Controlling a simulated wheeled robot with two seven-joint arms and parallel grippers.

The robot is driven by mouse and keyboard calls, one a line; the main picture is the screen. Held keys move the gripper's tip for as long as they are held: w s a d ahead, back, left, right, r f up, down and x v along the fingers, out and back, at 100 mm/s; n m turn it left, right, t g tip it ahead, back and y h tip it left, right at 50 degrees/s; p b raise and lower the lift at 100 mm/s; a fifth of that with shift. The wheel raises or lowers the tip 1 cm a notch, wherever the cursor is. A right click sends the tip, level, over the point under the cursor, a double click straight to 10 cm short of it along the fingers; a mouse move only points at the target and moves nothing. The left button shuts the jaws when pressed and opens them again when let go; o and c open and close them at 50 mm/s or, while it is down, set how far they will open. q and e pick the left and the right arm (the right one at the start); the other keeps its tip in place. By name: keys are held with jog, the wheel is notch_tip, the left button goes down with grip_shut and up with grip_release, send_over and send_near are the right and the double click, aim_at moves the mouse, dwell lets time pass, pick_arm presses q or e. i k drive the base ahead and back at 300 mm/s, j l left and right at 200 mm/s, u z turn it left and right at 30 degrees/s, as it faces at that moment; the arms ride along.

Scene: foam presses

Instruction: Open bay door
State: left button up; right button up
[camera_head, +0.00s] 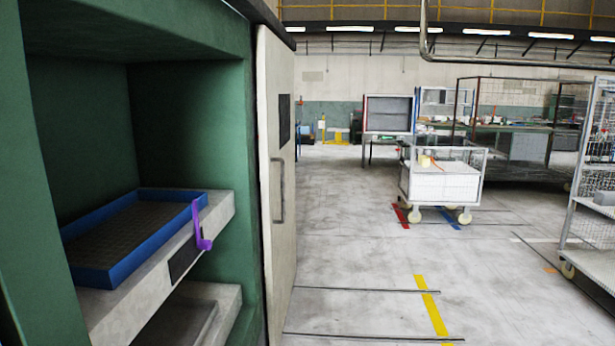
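The bay door (276,185) is a pale, tall panel at the right side of the green press bay (150,110). It stands swung out and is seen at a steep angle, with the bay open. A grey bar handle (279,190) runs upright on its face, with a dark plate (284,120) above it. Inside the bay, a blue-rimmed tray (150,262) lies on a pale shelf (160,300). A purple hook-shaped handle (201,230) stands at the tray's right edge. Neither of my grippers is in view.
The grey floor (360,250) right of the door is open, with yellow and dark lines on it. A white wheeled cart (440,180) stands farther back. A wire-mesh rack (595,200) stands at the right edge. Workbenches are behind.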

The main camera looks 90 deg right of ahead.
aim_at(275, 60)
jog(key=l+z, duration=0.1)
jog(key=z, duration=2.55)
jog(key=i+l+u, duration=0.25)
jog(key=i+l, duration=0.3)
jog(key=i, duration=0.35)
jog(key=i+l+u, duration=0.25)
jog(key=i+l, duration=0.4)
jog(key=i, duration=0.15)
